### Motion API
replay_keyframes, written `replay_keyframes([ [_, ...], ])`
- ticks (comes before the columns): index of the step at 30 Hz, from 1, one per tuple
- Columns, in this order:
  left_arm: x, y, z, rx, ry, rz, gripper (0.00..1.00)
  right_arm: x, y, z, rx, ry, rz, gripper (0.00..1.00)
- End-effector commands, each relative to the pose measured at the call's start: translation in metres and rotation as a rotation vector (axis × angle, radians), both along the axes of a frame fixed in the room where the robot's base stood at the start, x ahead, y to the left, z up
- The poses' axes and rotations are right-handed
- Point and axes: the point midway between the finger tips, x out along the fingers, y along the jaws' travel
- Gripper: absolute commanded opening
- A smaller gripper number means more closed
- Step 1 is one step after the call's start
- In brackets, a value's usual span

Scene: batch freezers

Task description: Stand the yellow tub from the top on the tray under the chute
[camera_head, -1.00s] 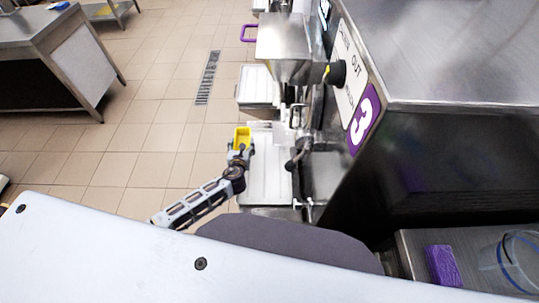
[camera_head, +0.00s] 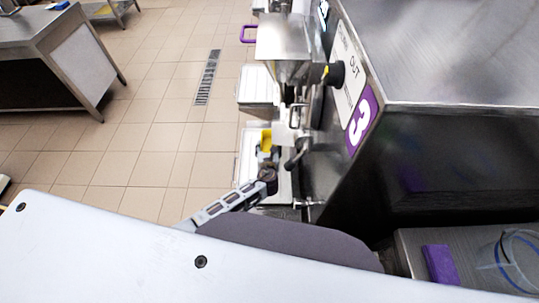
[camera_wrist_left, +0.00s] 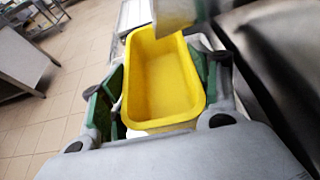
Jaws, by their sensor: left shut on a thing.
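The yellow tub (camera_head: 265,137) is held upright by my left gripper (camera_head: 266,150), over the white tray (camera_head: 284,186) beside the machine's front. In the left wrist view the tub (camera_wrist_left: 163,78) is empty and open at the top. The fingers of my left gripper (camera_wrist_left: 160,108) sit on both sides of it. A metal spout, which looks like the chute (camera_wrist_left: 105,40), hangs close over the tub's far end. I cannot tell whether the tub's base touches the tray. My right gripper is not in view.
The machine marked 3 (camera_head: 362,120) stands close on the right, with a hopper (camera_head: 285,40) and a lever (camera_head: 297,153) jutting out. A purple sponge (camera_head: 439,264) lies on a counter at the lower right. The tiled floor (camera_head: 160,130) on the left is clear.

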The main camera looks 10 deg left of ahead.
Motion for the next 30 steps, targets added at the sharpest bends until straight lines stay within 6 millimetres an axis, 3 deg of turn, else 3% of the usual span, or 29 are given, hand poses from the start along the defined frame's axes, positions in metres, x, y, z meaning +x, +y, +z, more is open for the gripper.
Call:
replay_keyframes([
  [6, 0.001, -0.001, -0.013, -0.002, -0.002, -0.001, 0.38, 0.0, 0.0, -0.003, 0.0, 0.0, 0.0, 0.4],
  [20, 0.001, -0.001, -0.018, -0.001, -0.003, -0.001, 0.38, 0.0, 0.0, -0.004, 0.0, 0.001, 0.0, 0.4],
  [30, 0.001, -0.003, -0.048, -0.002, -0.002, -0.003, 0.38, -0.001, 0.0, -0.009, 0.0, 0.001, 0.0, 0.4],
])
